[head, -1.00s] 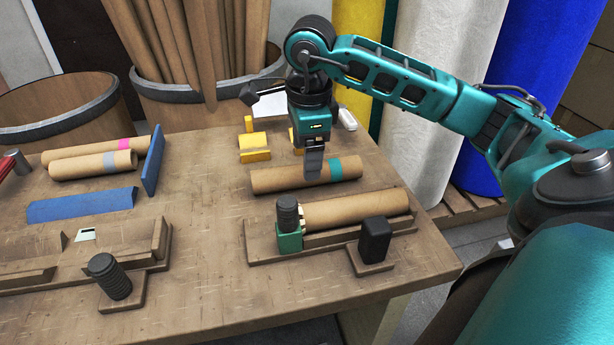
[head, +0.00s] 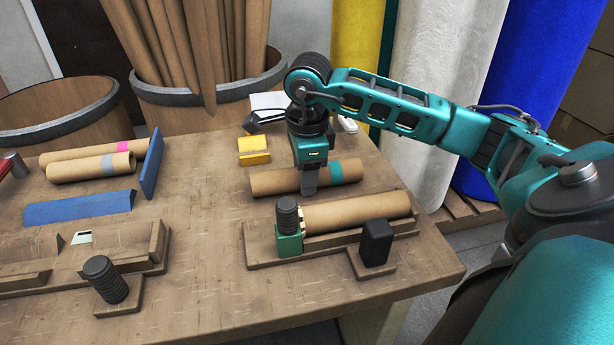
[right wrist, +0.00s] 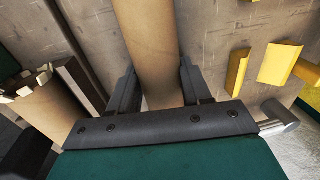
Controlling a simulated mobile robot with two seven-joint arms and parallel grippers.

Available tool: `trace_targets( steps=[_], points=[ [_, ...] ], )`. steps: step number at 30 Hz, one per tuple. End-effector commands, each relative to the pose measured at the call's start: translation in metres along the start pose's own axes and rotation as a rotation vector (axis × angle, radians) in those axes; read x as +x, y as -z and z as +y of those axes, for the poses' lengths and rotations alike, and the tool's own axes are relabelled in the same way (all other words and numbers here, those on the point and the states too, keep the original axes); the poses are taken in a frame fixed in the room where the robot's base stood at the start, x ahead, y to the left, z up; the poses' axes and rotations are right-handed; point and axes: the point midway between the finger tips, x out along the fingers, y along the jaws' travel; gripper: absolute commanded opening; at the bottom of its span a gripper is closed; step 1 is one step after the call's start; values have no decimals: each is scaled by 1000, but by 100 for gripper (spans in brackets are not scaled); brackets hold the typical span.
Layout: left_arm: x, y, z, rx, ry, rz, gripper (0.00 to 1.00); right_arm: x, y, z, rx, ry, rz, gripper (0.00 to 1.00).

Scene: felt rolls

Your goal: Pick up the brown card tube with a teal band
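The brown card tube with a teal band (head: 275,183) lies on its side on the table, its teal band (head: 336,172) toward the right end. My right gripper (head: 309,190) is down over the tube, left of the band. In the right wrist view the tube (right wrist: 150,40) runs between the two fingers of my right gripper (right wrist: 160,85). The fingers stand apart on either side of it; firm contact is not visible. The band does not show there. My left gripper is not in view.
A plain tube (head: 357,211) lies in a wooden cradle (head: 262,260) in front, with a green block (head: 289,243) and black knobs nearby. Yellow blocks (head: 254,150) sit behind. Tubes with pink and grey bands (head: 92,166) and blue pieces (head: 80,207) lie at left.

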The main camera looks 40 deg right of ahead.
Motion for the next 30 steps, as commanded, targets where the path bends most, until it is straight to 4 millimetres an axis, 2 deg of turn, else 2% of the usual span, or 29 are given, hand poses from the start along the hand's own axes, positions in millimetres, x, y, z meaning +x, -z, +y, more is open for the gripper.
trace_targets(
  steps=[2,14,23,26,30],
  points=[
    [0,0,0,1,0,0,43,0,0,0,0,0,0,38],
    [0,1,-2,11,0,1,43,0,0,0,0,0,0,0],
    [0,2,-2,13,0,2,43,-3,0,-1,0,2,-1,0],
    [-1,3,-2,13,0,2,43,-9,0,-2,1,3,-2,0],
    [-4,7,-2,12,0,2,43,-28,0,-5,1,4,-3,0]
  ],
)
